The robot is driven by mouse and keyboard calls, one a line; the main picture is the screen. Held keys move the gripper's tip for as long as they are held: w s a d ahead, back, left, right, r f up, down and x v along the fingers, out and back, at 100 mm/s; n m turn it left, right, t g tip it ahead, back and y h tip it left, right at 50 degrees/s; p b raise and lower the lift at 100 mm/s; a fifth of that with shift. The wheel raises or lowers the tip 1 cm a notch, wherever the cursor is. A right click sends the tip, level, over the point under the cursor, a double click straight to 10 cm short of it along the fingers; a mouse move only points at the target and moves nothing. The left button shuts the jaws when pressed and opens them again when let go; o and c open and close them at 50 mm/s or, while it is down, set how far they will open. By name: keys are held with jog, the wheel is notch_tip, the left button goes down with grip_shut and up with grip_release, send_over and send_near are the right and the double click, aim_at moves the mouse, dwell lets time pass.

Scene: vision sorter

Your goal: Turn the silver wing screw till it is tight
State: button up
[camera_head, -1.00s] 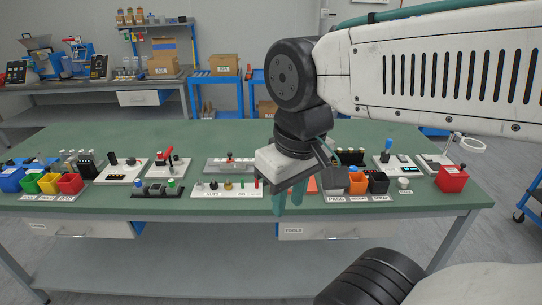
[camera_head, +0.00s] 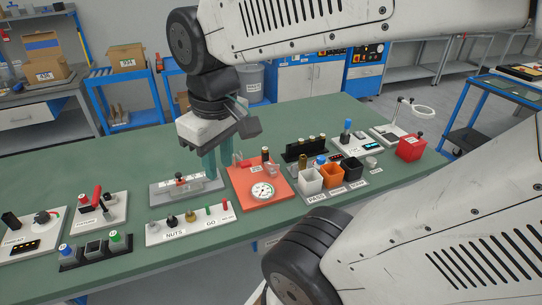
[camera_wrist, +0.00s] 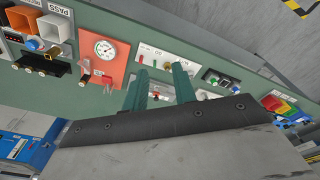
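My gripper (camera_head: 203,172) points down over the bench, its two teal fingers spread apart with nothing between them. It is by the right end of a grey metal fixture (camera_head: 160,194) that carries a small red-topped part (camera_head: 180,180). In the wrist view, my gripper (camera_wrist: 160,78) shows both fingers apart, with the fixture's red part (camera_wrist: 156,95) seen between them. The silver wing screw cannot be made out for certain.
A dial gauge (camera_head: 263,192) lies on the orange plate. A white strip (camera_head: 160,236) with nuts and pins is in front of the fixture. White (camera_head: 311,182), orange (camera_head: 333,176) and black bins stand right, and a red box (camera_head: 411,148) farther right. The bench behind is clear.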

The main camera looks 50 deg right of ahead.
jog(key=w+d+f+n, duration=0.1)
jog(key=w+d+f, duration=0.3)
jog(key=w+d, duration=0.55)
jog(key=n+g, duration=0.1)
jog(key=n, duration=0.1)
send_near(272, 167)
jog(key=f, duration=0.6)
jog(key=shift+w+d, duration=0.15)
jog(key=shift+d, duration=0.1)
jog(key=shift+f, duration=0.6)
grip_shut()
